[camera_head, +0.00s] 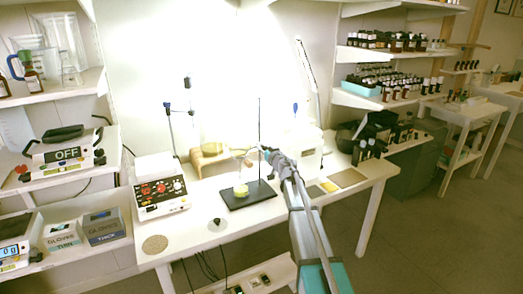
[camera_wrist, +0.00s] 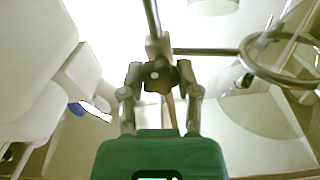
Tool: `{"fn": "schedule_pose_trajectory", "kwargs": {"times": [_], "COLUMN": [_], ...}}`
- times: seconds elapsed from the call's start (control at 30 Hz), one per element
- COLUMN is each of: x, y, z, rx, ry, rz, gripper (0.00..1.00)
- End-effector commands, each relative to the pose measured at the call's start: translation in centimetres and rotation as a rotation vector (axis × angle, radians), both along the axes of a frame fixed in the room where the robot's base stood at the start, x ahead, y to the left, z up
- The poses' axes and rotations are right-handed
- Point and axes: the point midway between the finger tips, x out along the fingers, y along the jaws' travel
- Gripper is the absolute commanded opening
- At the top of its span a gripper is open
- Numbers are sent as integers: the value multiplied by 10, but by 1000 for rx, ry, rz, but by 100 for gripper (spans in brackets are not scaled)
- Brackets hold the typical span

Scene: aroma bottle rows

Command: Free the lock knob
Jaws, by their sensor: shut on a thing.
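The lock knob (camera_wrist: 158,76) is a dark, lobed knob on a small clamp block (camera_wrist: 157,45) on the metal stand rod (camera_wrist: 151,15). A rod runs right from the block to a metal ring (camera_wrist: 250,58). My gripper (camera_wrist: 160,80) is shut on the knob, one finger on each side. In the head view, my gripper (camera_head: 264,151) is at the upright stand rod (camera_head: 259,115), above the black stand base (camera_head: 248,198). The knob is hidden there behind my gripper. A small vessel with yellowish content (camera_head: 240,190) stands on the base.
A control box with red knobs (camera_head: 160,194) stands left on the white table (camera_head: 200,236). A wooden support (camera_head: 205,160) carries a pale glass vessel behind the stand. A white box (camera_head: 308,150) is close behind my arm.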

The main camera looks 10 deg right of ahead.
Motion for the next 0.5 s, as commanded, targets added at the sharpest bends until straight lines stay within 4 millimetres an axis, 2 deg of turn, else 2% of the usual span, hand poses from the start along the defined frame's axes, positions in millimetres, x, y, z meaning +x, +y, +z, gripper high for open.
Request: {"fn": "schedule_pose_trajectory", "kwargs": {"times": [0.5], "x": [-2], "y": [4], "z": [0], "rx": [-445], "ry": [-146], "rz": [4], "gripper": [0]}}
